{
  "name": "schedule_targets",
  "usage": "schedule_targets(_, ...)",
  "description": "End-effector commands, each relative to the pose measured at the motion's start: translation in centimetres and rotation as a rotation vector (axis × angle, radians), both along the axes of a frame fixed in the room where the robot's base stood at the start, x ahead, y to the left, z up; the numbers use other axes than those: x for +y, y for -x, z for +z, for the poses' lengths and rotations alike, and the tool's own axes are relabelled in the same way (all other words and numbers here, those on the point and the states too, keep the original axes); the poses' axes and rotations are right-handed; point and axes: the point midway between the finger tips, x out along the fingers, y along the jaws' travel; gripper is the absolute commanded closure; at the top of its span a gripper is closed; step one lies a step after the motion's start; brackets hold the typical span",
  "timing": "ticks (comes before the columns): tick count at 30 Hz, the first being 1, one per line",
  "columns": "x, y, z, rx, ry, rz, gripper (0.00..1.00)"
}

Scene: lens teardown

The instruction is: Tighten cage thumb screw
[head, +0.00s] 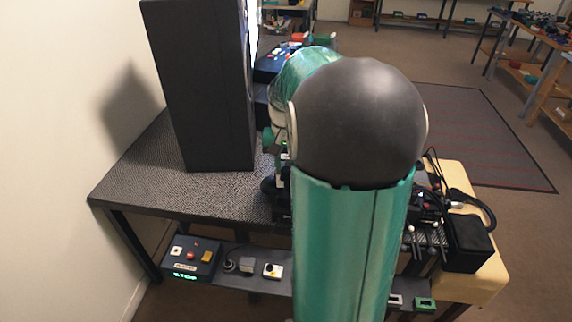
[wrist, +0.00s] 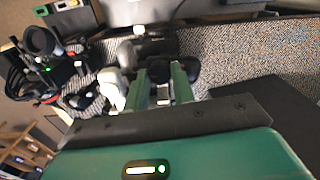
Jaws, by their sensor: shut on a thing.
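My gripper (wrist: 161,82) shows in the wrist view as two green fingers reaching into the dark lens rig on the table. The fingers are shut on a small part, most likely the cage thumb screw, which is hardly visible between the tips. A dark rounded part (wrist: 187,70) sits right beside the right finger. A pale grey-white part (wrist: 112,88) stands left of the fingers. In the head view my arm hides the gripper and most of the rig.
A tall black box (head: 200,85) stands on the patterned table (head: 140,185) at the left. A control box (head: 190,258) with buttons is at the front. Cables and black equipment (head: 468,243) crowd the right side. Bare tabletop (wrist: 235,55) lies right of the fingers in the wrist view.

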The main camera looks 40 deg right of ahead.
Motion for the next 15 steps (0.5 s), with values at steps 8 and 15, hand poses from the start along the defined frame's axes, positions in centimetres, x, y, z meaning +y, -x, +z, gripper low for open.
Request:
schedule_targets(8, 0.03, -0.09, 0.08, -0.002, 0.002, -0.235, 0.98)
schedule_targets(15, 0.0, -0.08, 0.1, -0.002, 0.002, -0.465, 0.98)
